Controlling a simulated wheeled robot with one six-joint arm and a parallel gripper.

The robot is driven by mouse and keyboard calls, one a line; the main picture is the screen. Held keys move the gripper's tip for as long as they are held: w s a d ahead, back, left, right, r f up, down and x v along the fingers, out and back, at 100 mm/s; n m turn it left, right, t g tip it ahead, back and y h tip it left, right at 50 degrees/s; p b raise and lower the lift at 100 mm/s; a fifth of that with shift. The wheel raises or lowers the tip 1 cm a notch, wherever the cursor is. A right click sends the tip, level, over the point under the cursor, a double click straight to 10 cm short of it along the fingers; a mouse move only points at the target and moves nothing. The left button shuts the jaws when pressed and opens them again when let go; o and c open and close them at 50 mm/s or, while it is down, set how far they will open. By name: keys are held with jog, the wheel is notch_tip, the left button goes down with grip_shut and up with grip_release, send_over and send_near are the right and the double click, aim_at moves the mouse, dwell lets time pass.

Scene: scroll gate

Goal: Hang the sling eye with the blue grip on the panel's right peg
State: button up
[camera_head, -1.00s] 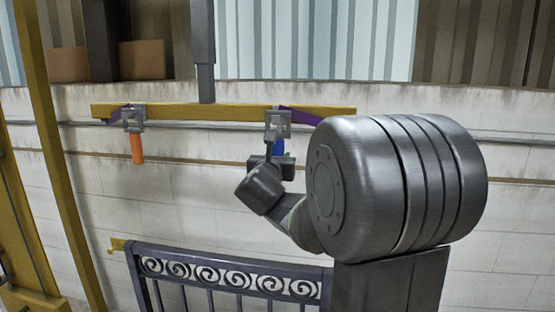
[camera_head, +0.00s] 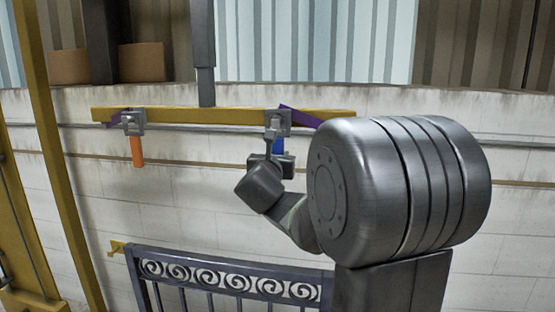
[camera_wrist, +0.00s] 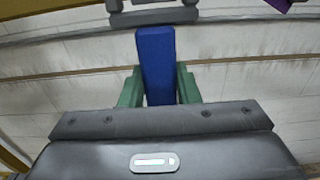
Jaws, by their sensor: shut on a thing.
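The blue grip (camera_head: 278,146) hangs below a grey sling eye (camera_head: 278,122) at the right part of the yellow beam. My gripper (camera_wrist: 160,86) is shut on the blue grip, its green fingers on either side of it in the wrist view. The grey eye (camera_wrist: 153,16) shows just above the grip there. A purple sling (camera_head: 301,117) runs beside this eye. The panel (camera_head: 225,272) is a dark gate with a scroll band, at the bottom. A yellow peg (camera_head: 119,247) shows at its left end. My arm covers the panel's right end, so the right peg is hidden.
The yellow beam (camera_head: 200,115) hangs from a grey post (camera_head: 206,83). A second eye with an orange grip (camera_head: 137,151) hangs at its left. A yellow frame post (camera_head: 55,160) stands at the left. A pale wall (camera_head: 200,200) is behind. Space between beam and panel is mostly clear.

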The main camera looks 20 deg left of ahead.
jog(key=shift+r, duration=0.15)
jog(key=v, duration=0.7)
jog(key=shift+b, duration=0.3)
dwell(0.6)
jog(key=shift+s, duration=0.1)
jog(key=v, duration=0.4)
jog(key=shift+s, duration=0.4)
dwell(1.0)
